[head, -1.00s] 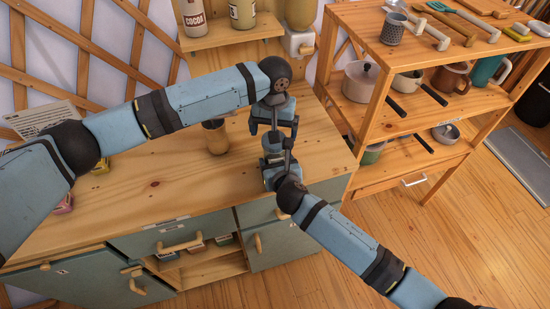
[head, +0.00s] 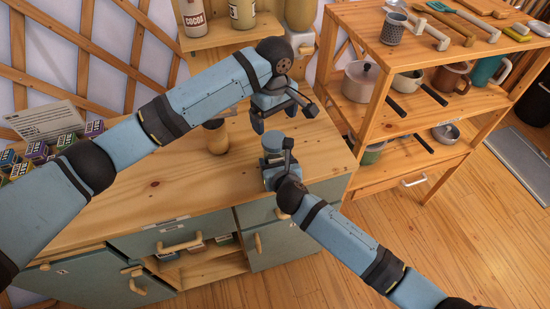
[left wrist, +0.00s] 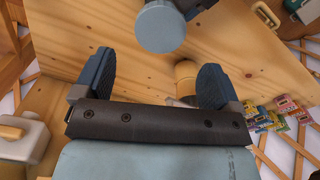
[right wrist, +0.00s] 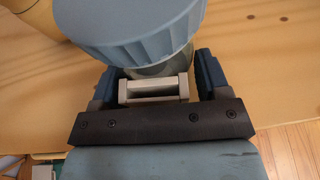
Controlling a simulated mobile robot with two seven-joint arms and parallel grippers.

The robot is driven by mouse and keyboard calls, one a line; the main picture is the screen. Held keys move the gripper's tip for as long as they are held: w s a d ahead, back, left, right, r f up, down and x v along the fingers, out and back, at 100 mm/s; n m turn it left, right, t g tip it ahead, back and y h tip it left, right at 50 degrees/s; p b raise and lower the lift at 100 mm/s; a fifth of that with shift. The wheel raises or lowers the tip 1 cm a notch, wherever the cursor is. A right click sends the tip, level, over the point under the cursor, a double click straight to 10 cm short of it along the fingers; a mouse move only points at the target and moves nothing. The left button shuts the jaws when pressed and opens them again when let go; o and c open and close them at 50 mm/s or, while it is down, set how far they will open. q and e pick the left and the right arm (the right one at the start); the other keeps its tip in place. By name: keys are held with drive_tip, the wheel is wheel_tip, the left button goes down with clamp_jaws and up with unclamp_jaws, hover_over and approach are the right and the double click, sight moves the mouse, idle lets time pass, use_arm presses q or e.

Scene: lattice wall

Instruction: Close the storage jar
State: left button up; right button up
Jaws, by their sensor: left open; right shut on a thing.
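The storage jar has a pale blue ribbed lid (head: 272,141) on top, above the front right of the counter. In the right wrist view the lid (right wrist: 130,28) covers the mouth, and a strip of clear glass body (right wrist: 180,65) shows beneath it. I cannot tell how tightly the lid sits. My right gripper (head: 275,168) is shut on the jar body, its fingers (right wrist: 155,88) on either side. My left gripper (head: 285,112) is open and empty, above and apart from the lid. In the left wrist view the round lid top (left wrist: 160,26) lies beyond the open fingers (left wrist: 155,80).
A wooden mill (head: 216,138) stands on the counter (head: 180,195) left of the jar. Several small boxes (head: 45,150) and a card (head: 42,121) are at the far left. A shelf unit (head: 400,120) with pots and mugs stands right. The counter's front middle is clear.

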sight(274, 139)
use_arm(q)
drive_tip(key=shift+r+n, duration=0.1)
drive_tip(key=shift+n, duration=0.3)
wheel_tip(274, 139, down, 8)
drive_tip(key=shift+f, duration=0.1)
idle(0.5)
drive_tip(key=c, duration=0.9)
drive_tip(key=m, duration=0.5)
drive_tip(key=shift+a+m, duration=0.1)
drive_tip(key=shift+m, duration=0.3)
drive_tip(key=m, duration=0.4)
drive_tip(key=shift+c, duration=0.2)
